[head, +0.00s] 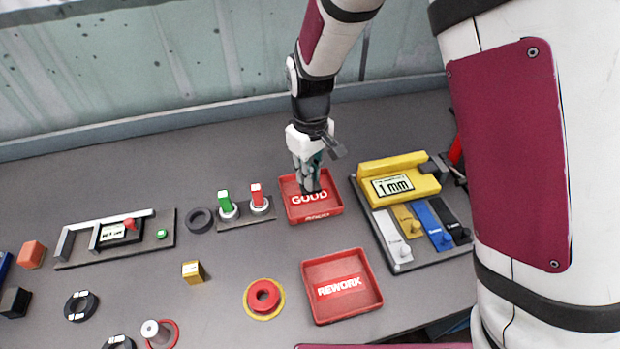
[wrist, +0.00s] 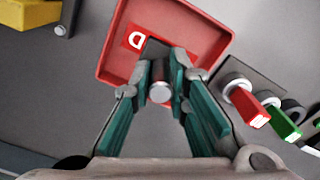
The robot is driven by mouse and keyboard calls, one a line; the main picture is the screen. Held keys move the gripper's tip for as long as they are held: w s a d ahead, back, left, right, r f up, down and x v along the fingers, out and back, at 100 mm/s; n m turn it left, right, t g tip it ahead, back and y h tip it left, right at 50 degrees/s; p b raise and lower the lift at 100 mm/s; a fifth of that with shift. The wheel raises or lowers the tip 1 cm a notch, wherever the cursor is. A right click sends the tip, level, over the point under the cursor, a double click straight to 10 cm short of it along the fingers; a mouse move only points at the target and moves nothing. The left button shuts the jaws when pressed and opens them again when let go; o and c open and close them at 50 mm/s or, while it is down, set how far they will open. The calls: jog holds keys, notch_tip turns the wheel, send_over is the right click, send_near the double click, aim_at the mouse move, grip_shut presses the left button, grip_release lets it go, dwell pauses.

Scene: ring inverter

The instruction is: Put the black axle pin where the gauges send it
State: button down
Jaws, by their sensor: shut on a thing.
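My gripper (head: 308,180) is over the red GOOD tray (head: 334,206), fingers pointing down into it. In the wrist view my gripper (wrist: 164,82) has its teal-sided fingers closed on the black axle pin (wrist: 160,92), whose round grey end faces the camera. Its dark body (wrist: 154,52) reaches toward the tray floor; I cannot tell whether it touches. The gauges with a green handle (head: 225,201) and a red handle (head: 257,196) stand upright on a grey base left of the tray. The GOOD tray also shows in the wrist view (wrist: 112,50).
An empty red REWORK tray (head: 312,306) lies in front. A yellow display unit reading 1mm (head: 395,184) with several coloured tabs is to the right.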

jog(key=shift+w+f, duration=0.1)
jog(key=shift+f, duration=1.65)
jog(key=shift+f, duration=0.2)
jog(key=c, duration=1.6)
grip_release()
jog(key=shift+o, duration=0.2)
jog(key=shift+r, duration=0.1)
notch_tip(320, 180, up, 12)
jog(key=shift+r, duration=0.1)
